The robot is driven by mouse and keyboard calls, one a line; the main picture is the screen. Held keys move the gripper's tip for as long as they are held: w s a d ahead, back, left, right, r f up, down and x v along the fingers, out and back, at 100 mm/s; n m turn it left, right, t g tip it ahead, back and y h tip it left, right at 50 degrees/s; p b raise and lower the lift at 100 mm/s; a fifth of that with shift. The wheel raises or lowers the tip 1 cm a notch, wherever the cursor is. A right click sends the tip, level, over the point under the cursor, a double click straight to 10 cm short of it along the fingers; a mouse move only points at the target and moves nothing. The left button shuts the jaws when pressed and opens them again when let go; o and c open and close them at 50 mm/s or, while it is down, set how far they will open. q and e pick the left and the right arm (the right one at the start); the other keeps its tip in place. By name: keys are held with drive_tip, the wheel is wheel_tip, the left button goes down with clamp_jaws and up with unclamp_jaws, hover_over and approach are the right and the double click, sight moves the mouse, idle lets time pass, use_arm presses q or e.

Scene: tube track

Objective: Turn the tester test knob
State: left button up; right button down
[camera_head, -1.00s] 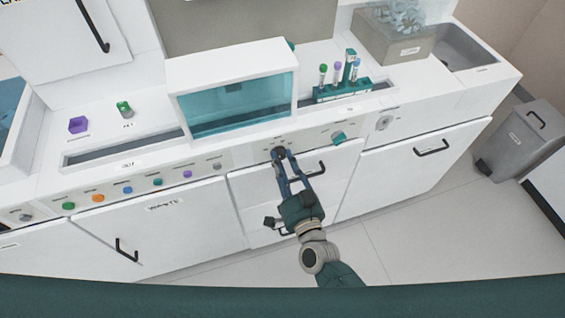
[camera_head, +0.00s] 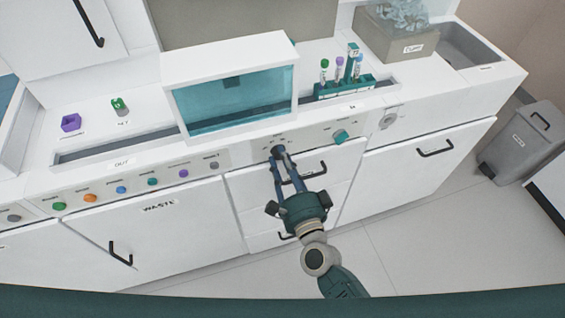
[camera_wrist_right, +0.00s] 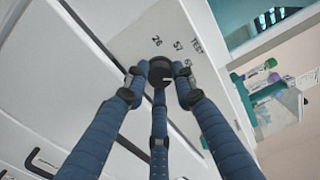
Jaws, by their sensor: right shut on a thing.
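The tester test knob (camera_wrist_right: 160,72) is a dark round knob on the front panel (camera_wrist_right: 150,35), with small printed labels around it. My right gripper (camera_wrist_right: 158,86) has its blue fingers closed around the knob in the right wrist view. In the head view the right gripper (camera_head: 278,153) reaches up to the panel below the teal-windowed tester (camera_head: 235,103), and its fingers hide most of the knob. My left gripper does not show.
A teal knob (camera_head: 341,136) sits on the panel to the right. Drawers with black handles (camera_head: 308,172) lie just behind the gripper. A tube rack (camera_head: 345,88) stands on the counter. A row of coloured buttons (camera_head: 121,189) is at left. A grey bin (camera_head: 523,140) stands at right.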

drive_tip(key=m+b, duration=0.1)
drive_tip(key=m, duration=0.3)
drive_tip(key=shift+f+m+b, duration=0.1)
drive_tip(key=shift+m+b, duration=0.2)
idle(0.3)
drive_tip(key=c, duration=1.4)
unclamp_jaws()
drive_tip(key=shift+c, duration=0.2)
drive_tip(key=shift+s, duration=0.1)
drive_tip(key=v, duration=1.2)
